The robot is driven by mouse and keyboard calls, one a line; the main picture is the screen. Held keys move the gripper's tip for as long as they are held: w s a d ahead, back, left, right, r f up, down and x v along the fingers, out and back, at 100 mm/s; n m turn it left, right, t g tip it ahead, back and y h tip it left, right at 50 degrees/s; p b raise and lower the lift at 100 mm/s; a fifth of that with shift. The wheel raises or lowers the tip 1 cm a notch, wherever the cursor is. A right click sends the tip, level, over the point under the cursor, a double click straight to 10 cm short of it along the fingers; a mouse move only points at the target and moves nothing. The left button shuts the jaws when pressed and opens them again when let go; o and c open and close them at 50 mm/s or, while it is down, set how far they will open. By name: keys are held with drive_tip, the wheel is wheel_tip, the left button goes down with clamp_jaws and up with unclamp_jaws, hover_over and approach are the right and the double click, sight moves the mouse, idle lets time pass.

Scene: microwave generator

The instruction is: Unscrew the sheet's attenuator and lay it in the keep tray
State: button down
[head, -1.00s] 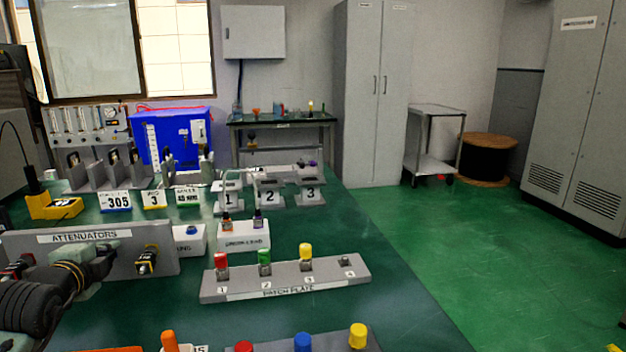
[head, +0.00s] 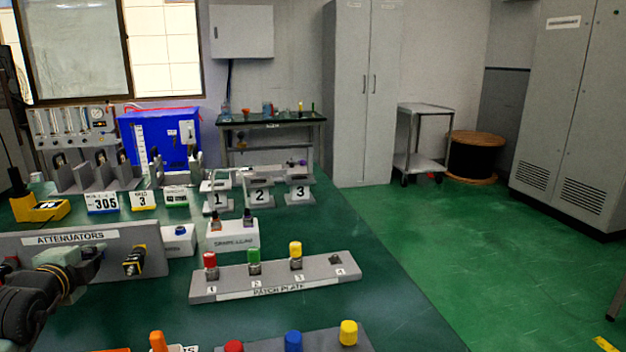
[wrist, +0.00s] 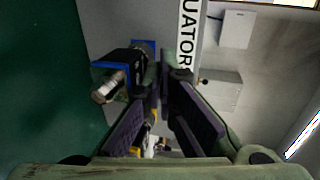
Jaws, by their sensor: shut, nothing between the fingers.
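A grey panel labelled ATTENUATORS (head: 30,240) stands at the left in the head view. A black and yellow attenuator (head: 134,261) sticks out of its right part. A red-ended one (head: 9,264) shows at the far left, partly cut off. My gripper (head: 88,254) is in front of the panel between these two. In the wrist view my gripper (wrist: 163,82) is shut and empty, its fingers converging beside a black attenuator (wrist: 126,72) with blue bands and a metal end. That attenuator is outside the fingers, to their left. I cannot make out a keep tray.
A patch plate (head: 280,283) with red, green and yellow caps lies to the right. White labelled boxes (head: 232,236) stand behind it. Coloured knobs (head: 293,341) line the front.

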drive_tip(key=shift+s+a+f+b, duration=0.1)
drive_tip(key=shift+s+a+b, duration=0.05)
drive_tip(key=shift+a+b, duration=0.45)
drive_tip(key=shift+s+a+f+b, duration=0.1)
drive_tip(key=shift+a+b, duration=0.35)
drive_tip(key=shift+b, duration=0.1)
drive_tip(key=shift+r, duration=0.15)
drive_tip(key=shift+a+r, duration=0.1)
drive_tip(key=shift+r, duration=0.15)
drive_tip(key=f+b+v, duration=0.1)
drive_tip(key=b+v, duration=0.1)
drive_tip(key=v, duration=0.4)
drive_tip(key=shift+f, duration=0.15)
drive_tip(key=shift+s, duration=0.1)
